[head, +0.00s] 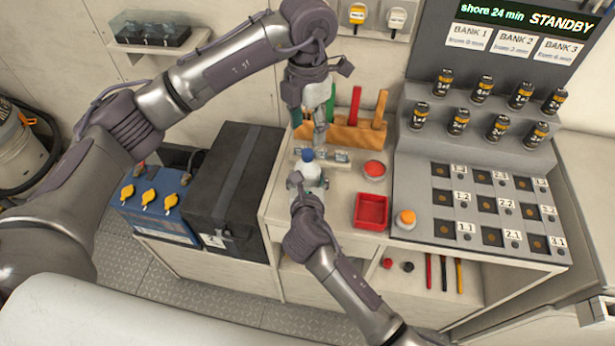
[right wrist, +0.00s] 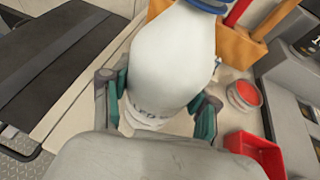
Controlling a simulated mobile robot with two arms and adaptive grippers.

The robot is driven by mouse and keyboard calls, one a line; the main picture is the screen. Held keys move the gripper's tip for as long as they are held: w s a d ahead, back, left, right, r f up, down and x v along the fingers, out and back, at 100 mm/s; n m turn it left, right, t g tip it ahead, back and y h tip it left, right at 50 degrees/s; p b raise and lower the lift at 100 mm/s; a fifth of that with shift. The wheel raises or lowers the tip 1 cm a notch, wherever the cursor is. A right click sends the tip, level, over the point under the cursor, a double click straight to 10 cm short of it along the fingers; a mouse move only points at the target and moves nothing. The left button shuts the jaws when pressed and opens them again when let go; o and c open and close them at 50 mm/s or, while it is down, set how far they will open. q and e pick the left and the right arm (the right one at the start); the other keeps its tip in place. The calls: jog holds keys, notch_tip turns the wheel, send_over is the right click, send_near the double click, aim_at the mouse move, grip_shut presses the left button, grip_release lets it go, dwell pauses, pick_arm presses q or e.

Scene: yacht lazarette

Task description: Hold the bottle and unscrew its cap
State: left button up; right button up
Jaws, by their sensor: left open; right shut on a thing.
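The white bottle (head: 310,172) stands upright near the left edge of the counter, with its blue cap (head: 307,155) on top. In the right wrist view the bottle (right wrist: 172,60) fills the middle, and part of the blue cap (right wrist: 210,4) shows at the top edge. My right gripper (head: 308,184) is shut on the bottle's lower body, with a teal pad on each side in the right wrist view (right wrist: 160,105). My left gripper (head: 320,142) points down, open, just above and behind the cap in the head view. Whether its fingers touch the cap is unclear.
A wooden rack (head: 345,136) with coloured handles stands behind the bottle. A round red dish (head: 374,169), a red tray (head: 371,211) and an orange-topped container (head: 405,219) lie to the right. Several cells (head: 459,121) stand on a grey step. A black box (head: 235,180) is left.

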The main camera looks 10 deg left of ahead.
jog(key=o, duration=1.5)
